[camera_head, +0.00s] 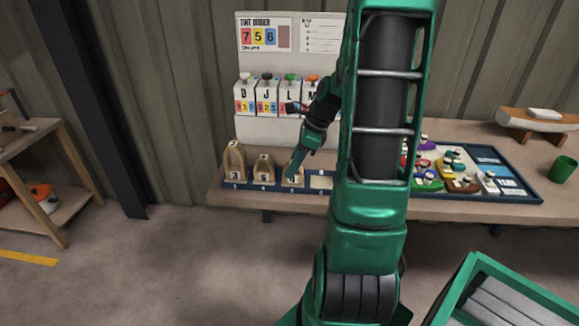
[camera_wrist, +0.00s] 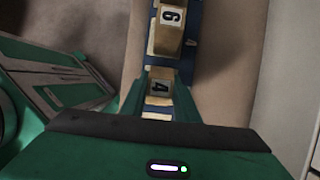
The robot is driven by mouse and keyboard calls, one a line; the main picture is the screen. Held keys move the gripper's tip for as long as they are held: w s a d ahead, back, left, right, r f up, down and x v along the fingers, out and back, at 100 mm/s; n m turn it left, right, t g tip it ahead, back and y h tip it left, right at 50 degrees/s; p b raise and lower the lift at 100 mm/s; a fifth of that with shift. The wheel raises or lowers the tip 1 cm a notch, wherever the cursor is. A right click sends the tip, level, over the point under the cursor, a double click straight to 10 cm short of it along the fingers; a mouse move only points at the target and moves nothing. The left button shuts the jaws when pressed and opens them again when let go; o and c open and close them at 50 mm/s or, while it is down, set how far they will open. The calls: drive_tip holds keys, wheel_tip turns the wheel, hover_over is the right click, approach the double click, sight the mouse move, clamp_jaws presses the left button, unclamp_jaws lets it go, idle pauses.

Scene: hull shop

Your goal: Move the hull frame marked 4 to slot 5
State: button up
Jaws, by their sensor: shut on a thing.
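The hull frame marked 4 (camera_head: 292,182) is a small wooden block with a white number tag. It is at the third place from the left in the blue rack (camera_head: 270,188), whose slot labels are too small to read surely. My gripper (camera_head: 291,174) is shut on it from above. In the wrist view, the frame marked 4 (camera_wrist: 159,88) sits between my green fingers, and the frame marked 6 (camera_wrist: 168,35) is just beyond it. In the head view, the frame marked 6 (camera_head: 264,167) is left of it. I cannot tell whether frame 4 is fully seated.
A taller frame marked 3 (camera_head: 234,158) stands at the rack's left end. A pale empty place (camera_head: 320,182) lies right of frame 4. Behind are lettered boxes (camera_head: 266,95). A tray with colored boat pieces (camera_head: 488,182) and a green cup (camera_head: 562,168) are at the right.

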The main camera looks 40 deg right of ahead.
drive_tip(key=shift+f, duration=0.1)
drive_tip(key=o, duration=1.1)
drive_tip(key=v, duration=1.2)
drive_tip(key=s+a+f+n+g+h, duration=0.2)
drive_tip(key=s+a+n, duration=1.2)
drive_tip(key=n, duration=0.7)
drive_tip(key=s+g, duration=0.1)
drive_tip(key=s, duration=0.1)
drive_tip(key=shift+s+h, duration=0.3)
drive_tip(key=shift+s, duration=0.1)
